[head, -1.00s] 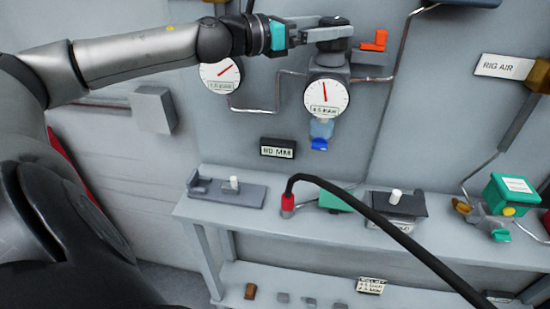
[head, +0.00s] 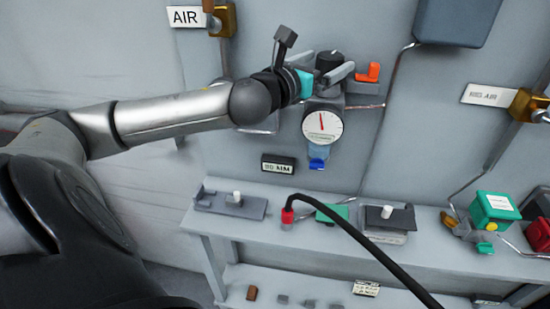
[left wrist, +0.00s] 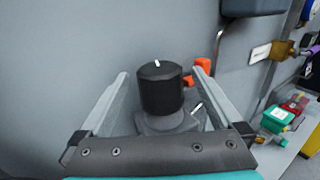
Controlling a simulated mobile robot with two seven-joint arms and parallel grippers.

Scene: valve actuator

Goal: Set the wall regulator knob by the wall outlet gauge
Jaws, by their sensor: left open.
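The regulator knob (head: 329,60) is a black cylinder on top of the grey wall regulator. In the left wrist view the knob (left wrist: 160,86) has a white mark on its top near the far edge. My left gripper (head: 336,72) is open, with one finger on each side of the knob. In the left wrist view the gripper (left wrist: 163,82) shows gaps between both fingers and the knob. The round white outlet gauge (head: 322,124) sits below the knob, its red needle pointing nearly straight up. Its small printed text is hard to read. My right gripper is not visible.
An orange-red lever (head: 368,73) is on the pipe just right of the regulator. A blue-bottomed bowl (head: 317,163) hangs under the gauge. A grey bench (head: 270,200) below carries several fixtures, and a black hose (head: 365,240) arcs in front of it.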

